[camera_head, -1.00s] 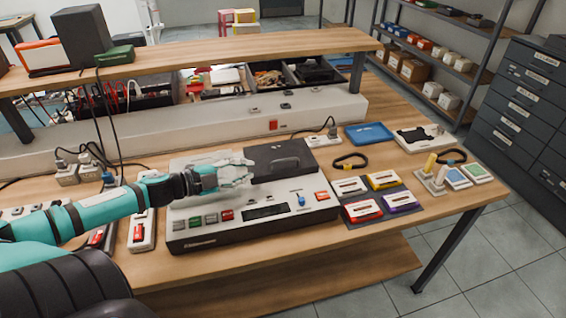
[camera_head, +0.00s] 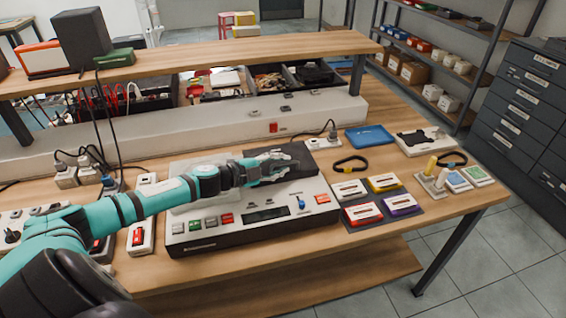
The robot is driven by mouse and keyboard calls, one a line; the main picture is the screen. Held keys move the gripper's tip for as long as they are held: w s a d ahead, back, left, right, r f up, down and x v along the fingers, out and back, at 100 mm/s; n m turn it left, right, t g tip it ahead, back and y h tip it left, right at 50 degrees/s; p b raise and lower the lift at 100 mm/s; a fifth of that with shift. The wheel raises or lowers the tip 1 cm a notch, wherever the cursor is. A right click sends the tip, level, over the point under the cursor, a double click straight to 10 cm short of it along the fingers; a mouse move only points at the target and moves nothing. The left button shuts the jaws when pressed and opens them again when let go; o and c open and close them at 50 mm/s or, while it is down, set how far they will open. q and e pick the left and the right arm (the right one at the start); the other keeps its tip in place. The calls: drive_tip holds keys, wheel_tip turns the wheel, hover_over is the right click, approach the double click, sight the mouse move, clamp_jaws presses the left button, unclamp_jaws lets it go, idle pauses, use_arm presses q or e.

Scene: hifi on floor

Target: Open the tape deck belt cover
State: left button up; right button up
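The tape deck (camera_head: 190,243) lies flat on the wooden workbench, with coloured buttons, a dark display and a blue knob along its front panel. Its dark belt cover (camera_head: 297,154) is at the back right of the deck's top and looks flat in its place. My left gripper (camera_head: 284,166) is over the belt cover, and its arm lies across the left part of the deck. The gripper hides part of the cover. Whether it touches the cover, and whether its fingers are open or shut, I cannot tell. My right gripper is not in view.
Cassettes (camera_head: 367,211) lie on a dark mat right of the deck. A black belt loop (camera_head: 350,164), a blue tray (camera_head: 369,136) and a white device (camera_head: 423,140) are behind them. Power strips (camera_head: 141,232) lie to the left. A raised shelf (camera_head: 200,52) spans the back.

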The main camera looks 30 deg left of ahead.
use_arm(q)
drive_tip(key=shift+w+d+f, duration=0.1)
drive_tip(key=shift+w+d, duration=0.15)
drive_tip(key=shift+w, duration=0.25)
drive_tip(key=shift+c, duration=0.4)
clamp_jaws()
